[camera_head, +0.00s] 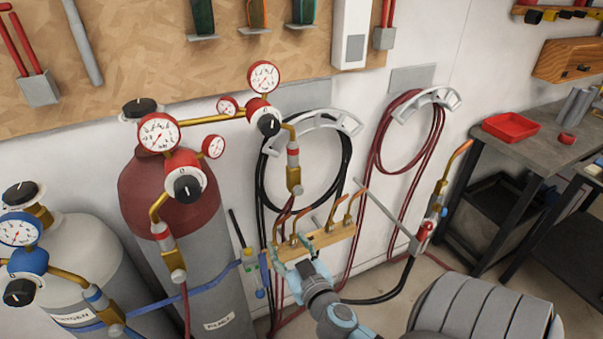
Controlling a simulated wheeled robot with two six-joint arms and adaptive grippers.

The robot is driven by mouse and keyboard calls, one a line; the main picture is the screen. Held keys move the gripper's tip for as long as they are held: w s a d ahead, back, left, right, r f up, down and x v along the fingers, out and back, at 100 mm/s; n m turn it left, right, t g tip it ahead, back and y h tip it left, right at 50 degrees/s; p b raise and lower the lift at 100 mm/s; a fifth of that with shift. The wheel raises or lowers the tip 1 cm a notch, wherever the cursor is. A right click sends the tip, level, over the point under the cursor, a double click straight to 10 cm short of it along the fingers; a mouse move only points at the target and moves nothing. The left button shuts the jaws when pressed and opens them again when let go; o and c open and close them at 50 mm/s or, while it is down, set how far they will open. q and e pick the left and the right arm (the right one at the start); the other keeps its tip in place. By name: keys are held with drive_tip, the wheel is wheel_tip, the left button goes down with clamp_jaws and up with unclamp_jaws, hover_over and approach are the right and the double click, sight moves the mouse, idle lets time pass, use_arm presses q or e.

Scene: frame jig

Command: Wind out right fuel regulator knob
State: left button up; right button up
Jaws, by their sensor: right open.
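Two red fuel regulators show. The right one (258,107) has white gauges and a black knob (268,125) with a white mark, facing forward. The left one (178,168) sits on the red-topped cylinder (157,192) and has a similar black knob (188,189). My right gripper (294,258) reaches up from the bottom centre and is open. It is well below the right knob and apart from it, near the brass torch-tip bar. Its fingertips are small and partly blend with the bar. My left gripper is not in view.
A blue regulator (27,262) sits on a grey cylinder at the left. The brass bar (330,236) carries several copper tips. Black and red hoses (385,150) hang on wall hooks. A torch (432,215) stands right of the bar. A workbench (535,150) is at the right.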

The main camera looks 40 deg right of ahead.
drive_tip(key=s+f+n+g+y, duration=0.1)
drive_tip(key=s+f+g, duration=0.3)
drive_tip(key=f, duration=1.2)
drive_tip(key=shift+s+f+y+p, duration=0.15)
drive_tip(key=shift+y+p, duration=0.15)
drive_tip(key=s+a+f+n+g+y, duration=0.25)
drive_tip(key=s+f+g, duration=0.25)
drive_tip(key=s+f, duration=0.75)
drive_tip(key=s+a+f+g, duration=0.2)
drive_tip(key=s+f, duration=0.4)
drive_tip(key=s, duration=0.3)
drive_tip(key=s+a+f+g, duration=0.2)
drive_tip(key=s+f, duration=0.4)
drive_tip(key=s, duration=0.3)
drive_tip(key=shift+a+m+g+y, duration=0.15)
drive_tip(key=shift+m+g+y, duration=0.2)
drive_tip(key=shift+g, duration=0.15)
drive_tip(key=shift+c, duration=0.2)
